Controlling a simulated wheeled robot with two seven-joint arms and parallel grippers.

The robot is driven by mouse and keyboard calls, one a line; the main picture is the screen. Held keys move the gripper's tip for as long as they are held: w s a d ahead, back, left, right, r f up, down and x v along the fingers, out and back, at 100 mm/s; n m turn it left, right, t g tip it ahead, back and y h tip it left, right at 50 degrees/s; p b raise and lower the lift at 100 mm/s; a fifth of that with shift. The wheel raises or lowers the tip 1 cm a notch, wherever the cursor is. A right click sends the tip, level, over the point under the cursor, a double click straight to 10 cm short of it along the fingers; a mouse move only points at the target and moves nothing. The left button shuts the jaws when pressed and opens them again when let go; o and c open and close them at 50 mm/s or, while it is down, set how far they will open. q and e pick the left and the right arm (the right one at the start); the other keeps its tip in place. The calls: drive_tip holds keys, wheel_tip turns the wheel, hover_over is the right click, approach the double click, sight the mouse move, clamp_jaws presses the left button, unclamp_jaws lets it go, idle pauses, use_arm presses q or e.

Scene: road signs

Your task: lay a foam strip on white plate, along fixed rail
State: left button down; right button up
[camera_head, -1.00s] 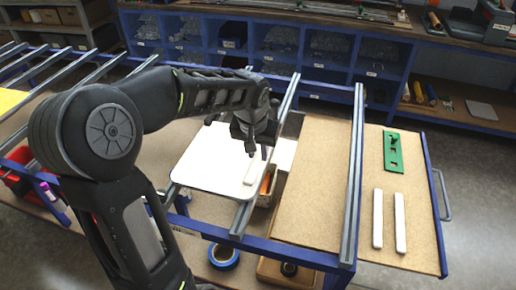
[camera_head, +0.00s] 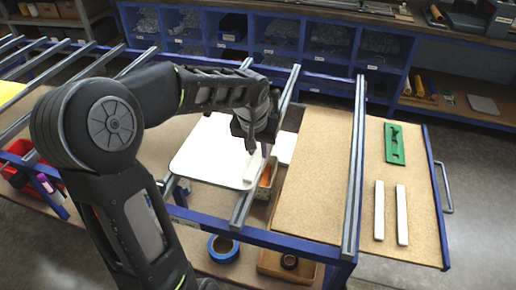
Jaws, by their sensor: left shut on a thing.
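The white plate (camera_head: 207,160) lies flat across the grey rails of the blue-framed table. A fixed grey rail (camera_head: 243,207) runs along its right side. My left gripper (camera_head: 255,148) is over the plate's right edge, shut on a white foam strip (camera_head: 252,166). The strip is partly hidden by the gripper; I cannot tell whether it touches the plate. Two more white foam strips, one (camera_head: 379,210) beside the other (camera_head: 402,214), lie on the brown board at the right. My right gripper is not in view.
A green template (camera_head: 395,144) lies on the right board (camera_head: 417,190). An open box (camera_head: 266,186) sits under the rails beside the plate. A blue tape roll (camera_head: 223,248) is on the lower shelf. Blue shelving (camera_head: 300,40) stands behind.

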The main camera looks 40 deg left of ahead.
sight(256, 159)
use_arm(q)
drive_tip(key=shift+f+b, duration=0.3)
drive_tip(key=shift+f, duration=0.1)
drive_tip(key=c, duration=1.1)
unclamp_jaws()
drive_tip(key=shift+b+v, duration=0.5)
drive_tip(key=shift+v, duration=3.45)
